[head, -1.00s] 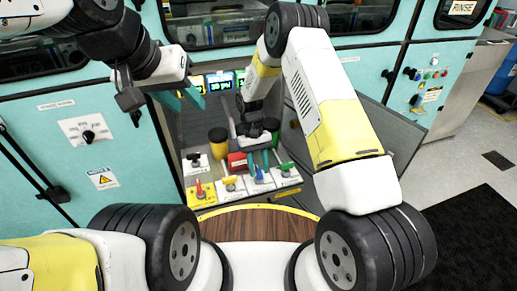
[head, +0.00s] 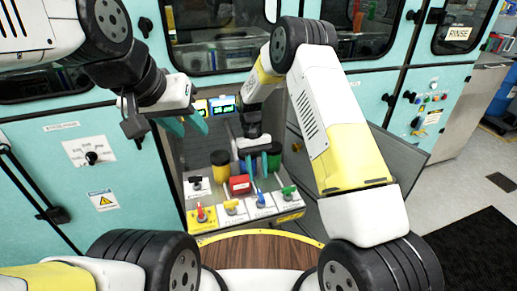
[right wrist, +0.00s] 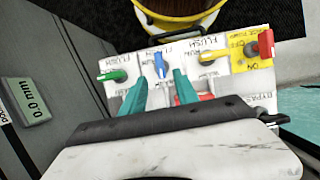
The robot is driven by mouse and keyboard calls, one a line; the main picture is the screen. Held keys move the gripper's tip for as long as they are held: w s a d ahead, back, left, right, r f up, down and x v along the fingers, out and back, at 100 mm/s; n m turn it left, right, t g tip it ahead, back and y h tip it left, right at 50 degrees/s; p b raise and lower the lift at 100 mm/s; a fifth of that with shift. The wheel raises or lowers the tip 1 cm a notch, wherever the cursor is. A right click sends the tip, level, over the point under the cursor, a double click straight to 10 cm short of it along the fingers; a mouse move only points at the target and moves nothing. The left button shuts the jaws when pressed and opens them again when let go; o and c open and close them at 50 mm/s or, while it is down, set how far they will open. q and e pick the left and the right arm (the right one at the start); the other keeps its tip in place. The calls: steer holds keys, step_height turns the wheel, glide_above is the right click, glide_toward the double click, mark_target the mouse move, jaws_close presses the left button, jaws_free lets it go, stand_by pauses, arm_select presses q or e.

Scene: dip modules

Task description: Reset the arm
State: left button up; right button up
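My left gripper (head: 187,126) hangs at the upper left of the head view, in front of the teal cabinet wall. Its teal fingers look apart, with nothing between them. My right gripper (head: 256,167) is above the lever panel (head: 287,216), inside the cabinet recess. In the right wrist view its two teal fingers (right wrist: 162,92) are apart and empty, pointing toward the panel near the blue lever (right wrist: 160,65). I see no contact with any lever. Part of the right hand is hidden by its own dark wrist parts in the head view.
The panel carries a red lever (head: 201,214), a yellow lever (head: 232,205) and a green lever (head: 289,192). A grey open door (head: 397,143) is right of my right arm. A wooden round top (head: 260,250) lies in front.

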steer(key=s+d+r+m+t+y, duration=0.1)
steer(key=s+d+r, duration=0.15)
steer(key=r, duration=0.55)
steer(key=s+d+r+t+y, duration=0.1)
steer(key=d+r+t, duration=0.15)
steer(key=r, duration=0.55)
steer(key=s+d+r+m+t, duration=0.1)
steer(key=s+d+r, duration=0.15)
steer(key=r, duration=0.55)
steer(key=s+d+r+t, duration=0.3)
steer(key=s+d+r, duration=0.1)
steer(key=s, duration=0.4)
steer(key=s+d+r+m+t+y, duration=0.1)
steer(key=s+d+r+t, duration=0.2)
steer(key=s+r, duration=0.2)
steer(key=s, duration=0.3)
steer(key=shift+s+d+y, duration=0.3)
steer(key=shift+s+d, duration=0.05)
steer(key=shift+d, duration=0.05)
